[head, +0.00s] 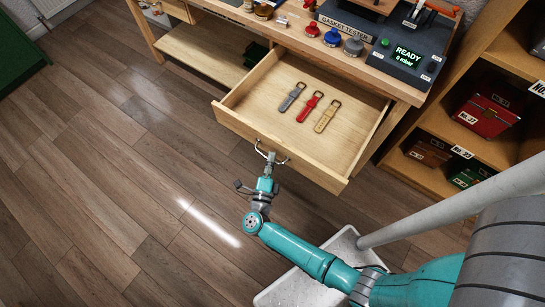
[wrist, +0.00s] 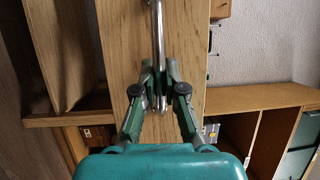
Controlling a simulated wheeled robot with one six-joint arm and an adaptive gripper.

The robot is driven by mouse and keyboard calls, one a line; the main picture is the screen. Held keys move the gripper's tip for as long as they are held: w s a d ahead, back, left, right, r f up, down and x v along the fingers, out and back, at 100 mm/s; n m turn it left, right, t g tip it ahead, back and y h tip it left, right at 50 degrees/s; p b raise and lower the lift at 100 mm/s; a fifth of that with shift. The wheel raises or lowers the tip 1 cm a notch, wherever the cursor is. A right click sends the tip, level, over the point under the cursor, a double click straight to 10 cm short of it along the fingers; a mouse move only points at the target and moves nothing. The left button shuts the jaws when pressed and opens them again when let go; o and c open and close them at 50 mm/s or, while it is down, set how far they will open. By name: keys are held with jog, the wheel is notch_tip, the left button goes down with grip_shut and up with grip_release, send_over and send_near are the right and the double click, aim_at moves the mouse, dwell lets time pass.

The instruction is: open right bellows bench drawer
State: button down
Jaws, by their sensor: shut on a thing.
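The wooden drawer (head: 349,127) of the bench stands pulled well out in the head view. Three straps with buckles lie inside it: a grey one (head: 292,97), a red one (head: 309,107) and a tan one (head: 327,116). My gripper (head: 269,160) is at the drawer's front face, shut on the metal bar handle (head: 282,160). In the wrist view the handle (wrist: 158,35) runs upright between the fingers of my gripper (wrist: 157,88), with the wooden drawer front (wrist: 125,60) behind it.
The bench top (head: 391,83) carries a gasket tester (head: 407,60) and several coloured knobs. A shelf unit (head: 477,138) with labelled boxes, one of them red (head: 487,114), stands at the right. The plank floor (head: 110,200) is clear at the left.

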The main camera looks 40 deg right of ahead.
jog(key=c, duration=1.2)
grip_release()
jog(key=shift+v, duration=6)
